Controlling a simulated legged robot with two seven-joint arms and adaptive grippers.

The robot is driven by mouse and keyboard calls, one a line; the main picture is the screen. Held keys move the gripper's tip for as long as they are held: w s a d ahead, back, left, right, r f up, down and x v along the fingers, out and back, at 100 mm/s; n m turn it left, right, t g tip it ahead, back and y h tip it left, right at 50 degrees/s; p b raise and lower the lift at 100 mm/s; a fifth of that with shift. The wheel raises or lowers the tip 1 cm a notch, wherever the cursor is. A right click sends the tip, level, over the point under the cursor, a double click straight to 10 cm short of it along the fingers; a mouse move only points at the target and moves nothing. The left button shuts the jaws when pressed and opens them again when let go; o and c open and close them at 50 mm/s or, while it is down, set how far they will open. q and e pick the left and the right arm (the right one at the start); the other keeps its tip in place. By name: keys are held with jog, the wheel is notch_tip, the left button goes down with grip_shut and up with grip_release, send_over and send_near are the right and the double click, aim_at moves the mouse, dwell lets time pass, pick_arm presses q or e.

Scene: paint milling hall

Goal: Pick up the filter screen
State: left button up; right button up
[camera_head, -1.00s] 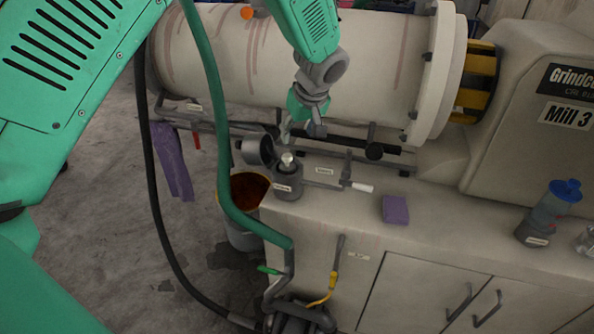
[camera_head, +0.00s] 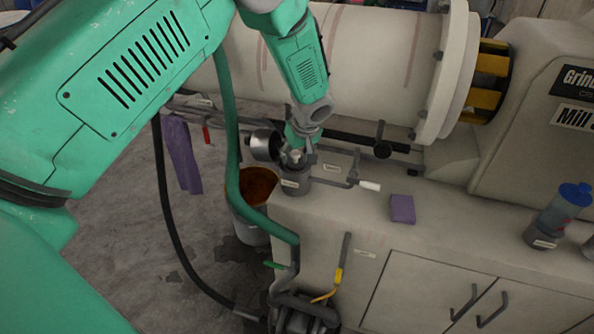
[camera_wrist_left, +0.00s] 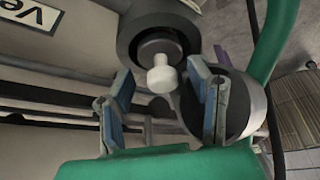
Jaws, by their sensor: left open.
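The filter screen (camera_wrist_left: 162,76) shows as a pale knob on a short stem, standing up in the round grey filter housing (camera_head: 295,181); its lower part is hidden inside. The housing's round lid (camera_head: 265,146) hangs open at its side and also shows in the left wrist view (camera_wrist_left: 236,108). My left gripper (camera_head: 300,150) is just above the housing. In the left wrist view its two blue-grey fingers (camera_wrist_left: 160,90) are open, one on each side of the knob, apart from it. My right gripper is not in view.
A grey pipe with a white-tipped lever (camera_head: 369,185) sticks out right of the housing. A purple cloth (camera_head: 402,209) and a blue-capped bottle (camera_head: 565,208) are on the bench. A green hose (camera_head: 232,150) and a bucket (camera_head: 256,184) are at the left. The large mill drum is behind.

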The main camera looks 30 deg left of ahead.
pick_arm(q)
jog(key=shift+a, duration=0.15)
grip_shut()
